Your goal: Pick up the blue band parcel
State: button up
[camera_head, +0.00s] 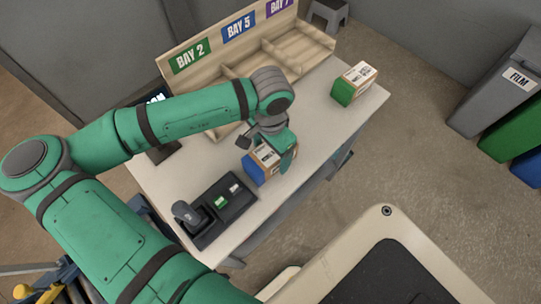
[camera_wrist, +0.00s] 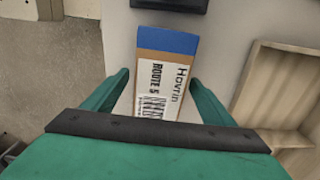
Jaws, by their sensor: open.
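The blue band parcel (camera_head: 255,170) stands on the pale table below my gripper. It is a cardboard box with a blue end and a white printed label. In the wrist view the parcel (camera_wrist: 167,42) lies between my two green fingers, its label reading "ROUTE 5". My gripper (camera_head: 277,150) is open over the parcel, with one finger on each side. In the wrist view my gripper (camera_wrist: 160,95) shows gaps between the fingers and the parcel. The lower part of the parcel is hidden behind the gripper body in that view.
A green band parcel (camera_head: 343,92) stands at the table's right end. A wooden sorter (camera_head: 268,58) with bay signs runs along the back. A dark tray (camera_head: 238,209) with small items sits at the front left. The table (camera_head: 312,118) is bare between the two parcels.

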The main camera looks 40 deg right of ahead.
jog(key=shift+f, duration=0.6)
jog(key=c, duration=1.3)
jog(key=shift+c, duration=0.6)
jog(key=shift+r, duration=0.15)
